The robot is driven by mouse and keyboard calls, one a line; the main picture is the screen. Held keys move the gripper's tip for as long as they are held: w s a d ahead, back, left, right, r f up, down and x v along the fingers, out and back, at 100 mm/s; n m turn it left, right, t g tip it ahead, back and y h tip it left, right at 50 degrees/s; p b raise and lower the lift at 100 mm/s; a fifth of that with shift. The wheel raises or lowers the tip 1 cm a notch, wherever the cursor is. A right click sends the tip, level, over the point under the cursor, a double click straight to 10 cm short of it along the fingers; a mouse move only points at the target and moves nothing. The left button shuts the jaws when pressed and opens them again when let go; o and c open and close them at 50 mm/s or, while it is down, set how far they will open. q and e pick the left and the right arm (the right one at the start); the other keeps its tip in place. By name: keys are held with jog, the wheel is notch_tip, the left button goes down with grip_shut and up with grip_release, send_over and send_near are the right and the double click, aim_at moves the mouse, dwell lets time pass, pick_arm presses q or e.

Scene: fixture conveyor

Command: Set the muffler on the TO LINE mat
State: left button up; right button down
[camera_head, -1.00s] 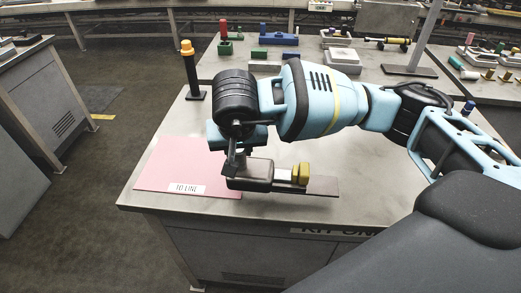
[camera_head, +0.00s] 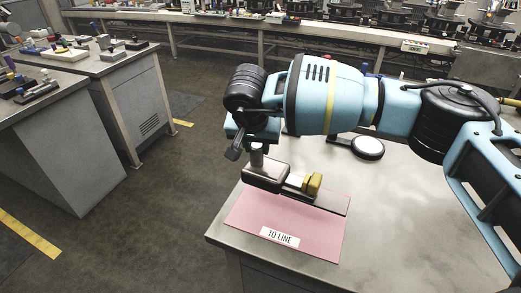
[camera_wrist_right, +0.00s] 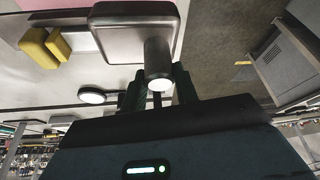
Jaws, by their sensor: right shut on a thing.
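The muffler (camera_head: 265,176) is a grey metal box with a short upright pipe and a yellow block (camera_head: 313,184) on a flat bar at its right. My right gripper (camera_head: 256,146) is above it, shut on the pipe. In the wrist view the pipe (camera_wrist_right: 158,58) sits between the fingers, and the box (camera_wrist_right: 135,28) lies beyond. The muffler is over the far part of the pink TO LINE mat (camera_head: 295,222) and hides some of its far edge. I cannot tell whether it touches the mat. My left gripper is not in view.
The mat lies at the front left corner of the grey table (camera_head: 400,225). A round black-and-white disc (camera_head: 368,148) stands behind, to the right. The table is clear right of the mat. Other benches (camera_head: 135,100) with small parts stand across the floor at left.

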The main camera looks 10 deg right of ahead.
aim_at(257, 167)
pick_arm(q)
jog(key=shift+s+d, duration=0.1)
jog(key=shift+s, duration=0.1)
pick_arm(e)
jog(key=shift+s+d+r, duration=0.1)
jog(key=shift+s, duration=0.05)
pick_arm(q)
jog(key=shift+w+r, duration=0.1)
pick_arm(e)
jog(key=shift+f+b, duration=0.45)
jog(key=shift+f, duration=2.85)
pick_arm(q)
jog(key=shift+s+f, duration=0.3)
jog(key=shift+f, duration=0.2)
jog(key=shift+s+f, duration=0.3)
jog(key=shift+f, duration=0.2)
pick_arm(e)
jog(key=shift+f, duration=0.15)
pick_arm(q)
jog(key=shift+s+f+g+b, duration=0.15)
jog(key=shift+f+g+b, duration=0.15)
jog(key=shift+b, duration=0.1)
pick_arm(e)
jog(key=shift+f, duration=0.55)
jog(key=c, duration=1)
grip_release()
jog(key=shift+f, duration=0.1)
